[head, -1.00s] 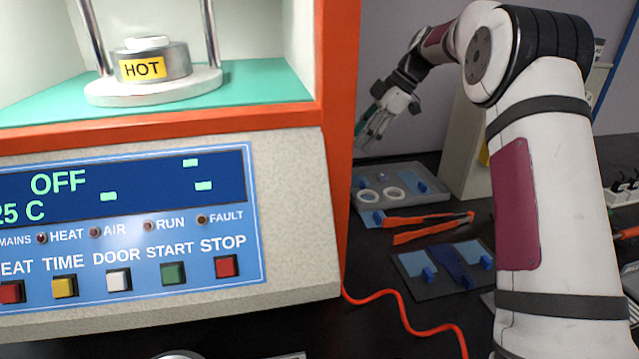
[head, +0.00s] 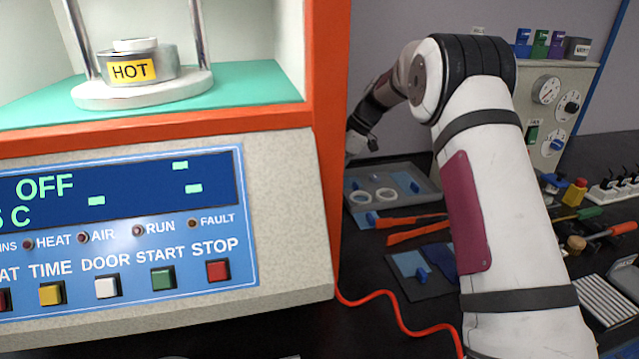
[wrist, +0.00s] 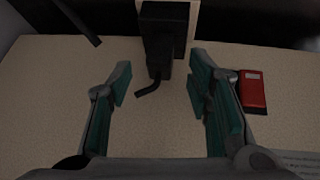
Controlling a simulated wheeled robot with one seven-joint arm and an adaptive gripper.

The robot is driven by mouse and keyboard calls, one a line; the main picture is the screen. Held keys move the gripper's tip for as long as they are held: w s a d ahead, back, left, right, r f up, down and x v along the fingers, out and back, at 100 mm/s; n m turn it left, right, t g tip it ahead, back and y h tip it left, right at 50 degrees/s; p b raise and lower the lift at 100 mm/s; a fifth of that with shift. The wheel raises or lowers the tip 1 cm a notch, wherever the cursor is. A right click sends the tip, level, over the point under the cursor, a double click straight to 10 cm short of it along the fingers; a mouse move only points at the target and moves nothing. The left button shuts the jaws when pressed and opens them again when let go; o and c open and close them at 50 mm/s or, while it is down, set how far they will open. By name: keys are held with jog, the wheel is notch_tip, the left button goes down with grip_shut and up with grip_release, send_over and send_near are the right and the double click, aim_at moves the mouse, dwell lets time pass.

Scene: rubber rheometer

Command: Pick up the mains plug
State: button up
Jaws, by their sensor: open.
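In the wrist view a black block-shaped plug (wrist: 164,28) with a short bent black cable end (wrist: 150,88) sits against a pale upright plate at top centre; I take it to be the mains plug. My gripper (wrist: 160,75) is open, its teal-padded fingers spread to the left and right of the plug's lower part. Nothing is held between the pads. The gap in depth between fingertips and plug is hard to judge. In the head view my arm reaches behind the orange-edged machine (head: 330,170), which hides the fingers; the plug does not show there.
A red switch-like part (wrist: 252,92) is right of my right finger on the beige surface (wrist: 50,90). A dark bar (wrist: 75,20) crosses the upper left. In the head view an orange cable (head: 390,300) runs along the black bench, with a grey tray (head: 435,197) behind.

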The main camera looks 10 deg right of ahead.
jog(key=shift+x, duration=0.85)
grip_shut()
jog(key=shift+r, duration=0.15)
